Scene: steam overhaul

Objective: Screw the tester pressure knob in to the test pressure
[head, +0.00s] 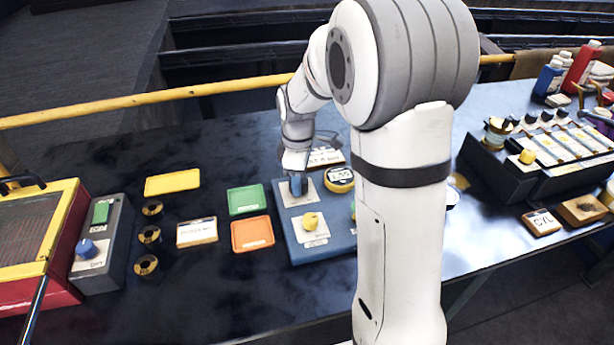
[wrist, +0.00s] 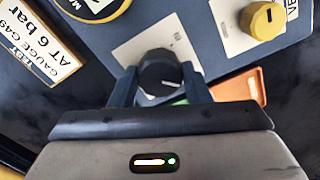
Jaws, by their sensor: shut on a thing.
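The tester is a blue box (head: 345,240) on the bench, with a round yellow-rimmed gauge (head: 340,175) and a yellow knob (head: 311,221) on its top. In the wrist view the pressure knob (wrist: 160,70) is dark and round, with a pale pointer mark, on a white plate. My gripper (head: 298,187) is over the tester's left rear part. Its fingers are shut on the dark knob, one on each side. The yellow knob (wrist: 262,20) also shows at the upper right of the wrist view. The gauge's reading is not legible.
A grey box with a blue knob (head: 88,249) is at far left. My arm hides the tester's right side.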

